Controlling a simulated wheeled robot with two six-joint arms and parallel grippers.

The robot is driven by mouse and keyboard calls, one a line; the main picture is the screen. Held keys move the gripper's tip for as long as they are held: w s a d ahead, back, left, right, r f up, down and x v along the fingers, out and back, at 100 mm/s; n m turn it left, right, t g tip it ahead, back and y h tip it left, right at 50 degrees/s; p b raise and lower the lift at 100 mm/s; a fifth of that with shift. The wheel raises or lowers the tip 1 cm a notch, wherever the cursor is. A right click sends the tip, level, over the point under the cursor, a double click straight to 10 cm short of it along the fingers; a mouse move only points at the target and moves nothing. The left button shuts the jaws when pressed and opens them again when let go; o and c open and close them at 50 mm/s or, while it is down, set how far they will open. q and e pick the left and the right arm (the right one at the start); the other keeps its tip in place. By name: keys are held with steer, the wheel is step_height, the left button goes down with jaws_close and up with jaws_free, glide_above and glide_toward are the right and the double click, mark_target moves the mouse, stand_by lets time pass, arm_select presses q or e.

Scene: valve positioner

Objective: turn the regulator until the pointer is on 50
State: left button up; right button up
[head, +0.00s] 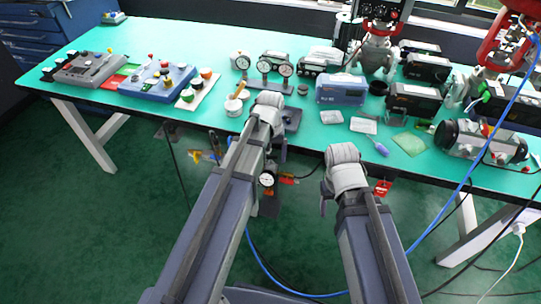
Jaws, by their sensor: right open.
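A small round white gauge (267,180) with a dark rim shows below the table's front edge, between my two arms. Its pointer and numbers are too small to read. A dark post or body (269,203) stands under it; I cannot make out a regulator knob. My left gripper (279,122) is at the table's front edge, above the gauge in the picture; its jaws are mostly hidden behind the wrist. My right gripper (325,192) is in front of the table edge, right of the gauge and apart from it. It is open, its fingers partly hidden by the wrist.
The green table (215,40) holds two button panels (90,67) (157,80) at left and a stand with round gauges (270,68) behind my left wrist. A blue box (341,89) and a cylinder device (480,142) stand at right. Blue and dark cables hang in front.

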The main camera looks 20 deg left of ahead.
arm_select(q)
steer(key=shift+r, duration=0.15)
step_height(320, 180, up, 8)
steer(key=p, duration=0.8)
steer(key=shift+f, duration=0.2)
steer(key=s+d+r+m+p, duration=0.2)
steer(key=s+d+m, duration=0.1)
steer(key=s+d, duration=0.2)
steer(key=s+d+r+m+y+p, duration=0.1)
steer(key=s+d+r+m+p, duration=0.1)
steer(key=s+d, duration=0.3)
steer(key=s+m, duration=0.1)
steer(key=s, duration=0.3)
steer(key=shift+s+d+r, duration=0.2)
steer(key=shift+d+r, duration=0.05)
steer(key=shift+r, duration=0.15)
stand_by(2.1)
